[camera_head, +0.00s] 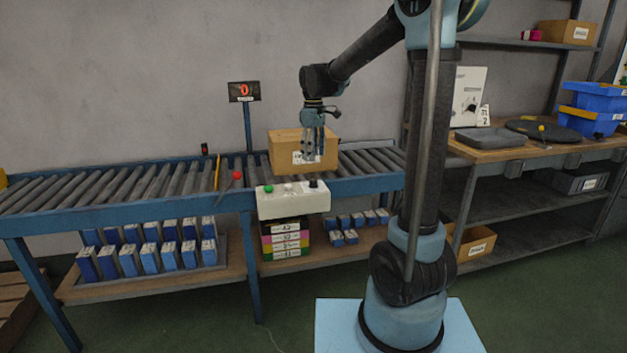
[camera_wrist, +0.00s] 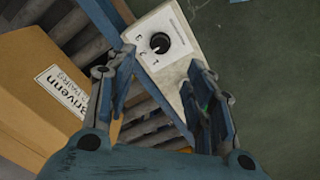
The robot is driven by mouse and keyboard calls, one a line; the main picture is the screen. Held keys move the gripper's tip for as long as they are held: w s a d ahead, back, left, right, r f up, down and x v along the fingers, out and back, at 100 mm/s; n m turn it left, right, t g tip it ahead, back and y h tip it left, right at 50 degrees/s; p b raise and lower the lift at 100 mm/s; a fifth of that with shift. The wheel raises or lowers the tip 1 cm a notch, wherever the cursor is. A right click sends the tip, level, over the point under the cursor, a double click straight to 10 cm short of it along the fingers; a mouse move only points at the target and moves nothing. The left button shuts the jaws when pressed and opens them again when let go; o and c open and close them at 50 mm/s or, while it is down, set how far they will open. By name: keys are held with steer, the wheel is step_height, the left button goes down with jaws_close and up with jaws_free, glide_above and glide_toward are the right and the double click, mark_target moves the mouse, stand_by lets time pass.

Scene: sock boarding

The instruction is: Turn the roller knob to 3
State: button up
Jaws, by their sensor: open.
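The roller knob (camera_head: 313,184) is a small black knob at the right end of the white control box (camera_head: 292,203) on the conveyor's front. In the wrist view the black knob (camera_wrist: 160,42) has a pale pointer line, with small marks on the panel (camera_wrist: 180,25) around it; the marks are too small to read surely. My gripper (camera_head: 314,158) points down above the conveyor's front, in front of the cardboard box and above the control box. In the wrist view my gripper (camera_wrist: 163,68) is open and empty; the knob shows just beyond the gap between its fingertips, apart from them.
A cardboard box (camera_head: 290,138) sits on the rollers (camera_head: 110,185) close behind my gripper. A green button (camera_head: 268,188) is at the control box's left end. A display (camera_head: 244,91) on a post reads a red 0. A workbench (camera_head: 530,150) stands right.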

mark_target(313, 180)
step_height(313, 180, down, 11)
steer(key=shift+r, duration=0.2)
stand_by(0.3)
steer(key=c, duration=1.1)
